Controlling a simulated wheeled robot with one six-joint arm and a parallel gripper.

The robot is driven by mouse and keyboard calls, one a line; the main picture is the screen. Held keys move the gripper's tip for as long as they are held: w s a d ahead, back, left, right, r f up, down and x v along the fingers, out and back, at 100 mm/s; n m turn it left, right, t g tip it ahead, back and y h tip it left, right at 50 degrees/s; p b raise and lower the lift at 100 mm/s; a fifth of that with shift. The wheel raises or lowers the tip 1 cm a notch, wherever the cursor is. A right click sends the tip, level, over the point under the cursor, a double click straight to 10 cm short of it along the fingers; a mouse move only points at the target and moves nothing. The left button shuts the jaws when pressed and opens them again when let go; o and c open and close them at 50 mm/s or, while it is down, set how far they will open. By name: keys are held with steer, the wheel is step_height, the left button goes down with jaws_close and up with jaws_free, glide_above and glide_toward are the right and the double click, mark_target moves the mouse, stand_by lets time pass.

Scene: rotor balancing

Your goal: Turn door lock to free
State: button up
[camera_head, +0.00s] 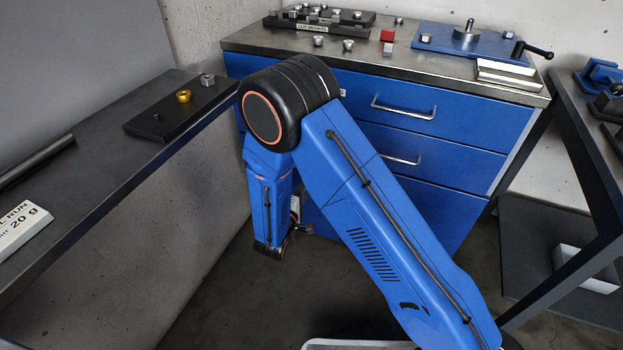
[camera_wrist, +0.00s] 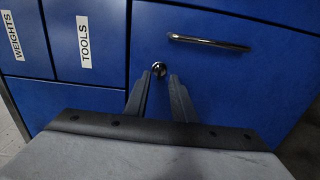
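The door lock is likely the small round metal knob (camera_wrist: 159,69) on a blue cabinet panel (camera_wrist: 215,75) in the wrist view. My gripper (camera_wrist: 160,77) points at it. Its two dark fingers are apart, one at each side of the knob in the picture, with a clear gap between them. Nothing shows held, and I cannot tell whether the fingertips reach around the knob or stop short of it. The knob's turned position is too small to read. In the head view my arm hides the knob and most of the gripper.
A bar handle (camera_wrist: 208,42) sits above and right of the knob. Labels WEIGHTS (camera_wrist: 13,35) and TOOLS (camera_wrist: 83,42) are to the left. In the head view, a dark bench (camera_head: 90,165) stands left of the blue cabinet (camera_head: 440,155), and a dark table frame (camera_head: 590,170) stands right.

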steer(key=v, duration=1.3)
steer(key=shift+s, duration=0.1)
steer(key=s+d+r+m+g+h, duration=0.1)
steer(key=d+r+m+g+h, duration=0.25)
steer(key=d, duration=0.65)
steer(key=s+d+r+m+g, duration=0.1)
steer(key=d+r+m+g, duration=0.1)
steer(key=d+r+g, duration=0.6)
steer(key=d+r+m+g+h, duration=0.1)
steer(key=d+r+m+h, duration=0.3)
steer(key=d, duration=0.8)
steer(key=s+d+r+m+y, duration=0.1)
steer(key=s+d+r+y, duration=0.1)
steer(key=s+r+y, duration=0.2)
steer(key=s+d+r+m+y, duration=0.2)
steer(key=s+d+r+y, duration=0.1)
steer(key=s, duration=0.6)
steer(key=s+d+r+m+y, duration=0.1)
steer(key=s+d+r+y, duration=0.2)
steer(key=s+r+y, duration=0.2)
steer(key=shift+s+d+y, duration=0.25)
steer(key=shift+s+y, duration=0.6)
steer(key=shift+s, duration=0.5)
